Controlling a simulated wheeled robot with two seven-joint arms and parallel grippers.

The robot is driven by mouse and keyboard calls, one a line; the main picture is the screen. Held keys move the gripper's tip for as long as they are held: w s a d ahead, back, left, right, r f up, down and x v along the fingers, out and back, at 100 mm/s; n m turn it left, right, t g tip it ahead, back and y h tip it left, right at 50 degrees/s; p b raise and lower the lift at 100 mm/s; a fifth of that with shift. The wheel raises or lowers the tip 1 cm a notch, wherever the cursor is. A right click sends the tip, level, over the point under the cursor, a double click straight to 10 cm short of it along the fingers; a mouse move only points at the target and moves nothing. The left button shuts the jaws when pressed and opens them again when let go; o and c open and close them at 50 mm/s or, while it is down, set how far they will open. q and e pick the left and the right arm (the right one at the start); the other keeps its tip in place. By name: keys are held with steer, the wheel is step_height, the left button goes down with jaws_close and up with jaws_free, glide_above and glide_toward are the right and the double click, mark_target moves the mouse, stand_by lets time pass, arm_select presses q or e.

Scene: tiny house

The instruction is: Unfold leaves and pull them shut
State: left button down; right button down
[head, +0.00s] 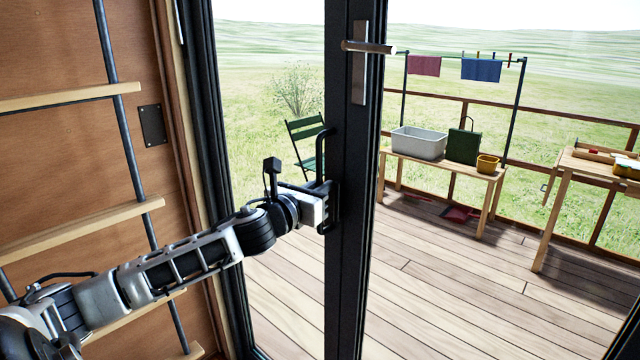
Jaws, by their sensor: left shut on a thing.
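Dark-framed glass door leaves (352,250) stand in front of me, with their black stiles meeting near the middle of the head view. A silver lever handle (368,47) sits high on the stile. A black D-shaped pull handle (322,150) is mounted lower, on the left side of the stile. My left gripper (328,208) is shut on the lower part of this pull handle; its fingers are partly lost against the dark frame. My right gripper is not in view.
A wooden wall with a ladder (70,242) is close on the left. Beyond the glass is a plank deck (430,270) with a green chair (303,130), a bench (440,170) holding a grey tub (418,143), a drying rack and a table (590,165).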

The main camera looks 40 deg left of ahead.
arm_select(q)
steer(key=c, duration=1.5)
jaws_free()
steer(key=shift+s+a+f, duration=0.15)
steer(key=shift+s+a, duration=0.05)
steer(key=shift+c, duration=0.2)
steer(key=s+d, duration=0.2)
steer(key=s, duration=1.4)
steer(key=shift+s, duration=0.1)
steer(key=s+d+f+n+g, duration=0.1)
steer(key=s+f+n+g, duration=0.1)
steer(key=f+n, duration=0.7)
steer(key=s+d+f+n+g, duration=0.1)
steer(key=s+f+n+g, duration=0.15)
steer(key=f+n, duration=0.55)
steer(key=s+d+f+n+g+h, duration=0.1)
steer(key=s+d+f+n+h, duration=0.1)
steer(key=d+f+n, duration=0.5)
steer(key=s+d+f+n+g+h, duration=0.2)
steer(key=d+f+n, duration=0.6)
steer(key=d, duration=0.8)
steer(key=shift+s+d+f+h, duration=0.2)
steer(key=shift+s+f+h, duration=0.35)
steer(key=shift+s, duration=0.15)
